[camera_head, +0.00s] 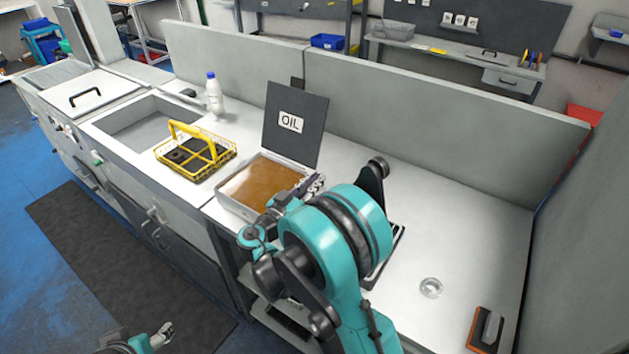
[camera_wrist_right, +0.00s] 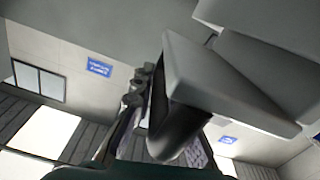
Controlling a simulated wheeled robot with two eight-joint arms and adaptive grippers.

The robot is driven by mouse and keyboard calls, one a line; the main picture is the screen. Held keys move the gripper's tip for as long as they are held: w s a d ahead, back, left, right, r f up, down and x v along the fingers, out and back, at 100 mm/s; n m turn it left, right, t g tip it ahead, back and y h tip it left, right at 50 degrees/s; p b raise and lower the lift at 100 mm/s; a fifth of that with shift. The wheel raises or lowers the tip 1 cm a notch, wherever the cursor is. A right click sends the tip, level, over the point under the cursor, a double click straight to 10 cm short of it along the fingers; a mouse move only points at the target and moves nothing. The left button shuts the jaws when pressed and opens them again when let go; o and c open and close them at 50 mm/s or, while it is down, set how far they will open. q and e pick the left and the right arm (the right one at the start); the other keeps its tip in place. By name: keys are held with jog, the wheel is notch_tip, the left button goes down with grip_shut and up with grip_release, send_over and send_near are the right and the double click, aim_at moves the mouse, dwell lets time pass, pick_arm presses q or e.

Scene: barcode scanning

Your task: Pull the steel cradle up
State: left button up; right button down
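I cannot pick out a steel cradle for certain. An open steel tank (camera_head: 232,201) of brown liquid stands on the counter, its dark lid (camera_head: 293,125) upright and labelled OIL. My right gripper (camera_head: 311,187) is at the tank's right side, largely hidden by my teal arm. In the right wrist view, the gripper's pale patterned finger parts (camera_wrist_right: 195,152) show beside a black curved part (camera_wrist_right: 178,118) and a large grey block (camera_wrist_right: 225,85). What it touches or holds is unclear. My left gripper (camera_head: 165,332) is low at the bottom left, away from the counter, its opening unclear.
A yellow wire basket (camera_head: 222,157) with an upright handle stands left of the tank, beside a sink (camera_head: 150,125). A white bottle (camera_head: 214,95) stands behind it. A clear ring (camera_head: 431,287) and a brush-like block (camera_head: 487,328) lie on the right counter. A grey panel backs the counter.

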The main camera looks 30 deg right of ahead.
notch_tip(320, 180, up, 6)
jog(key=p, duration=0.4)
jog(key=shift+r, duration=0.25)
jog(key=c, duration=1.5)
grip_release()
jog(key=shift+d+f, duration=0.1)
jog(key=shift+c, duration=0.2)
jog(key=v, duration=1.2)
jog(key=shift+f, duration=0.1)
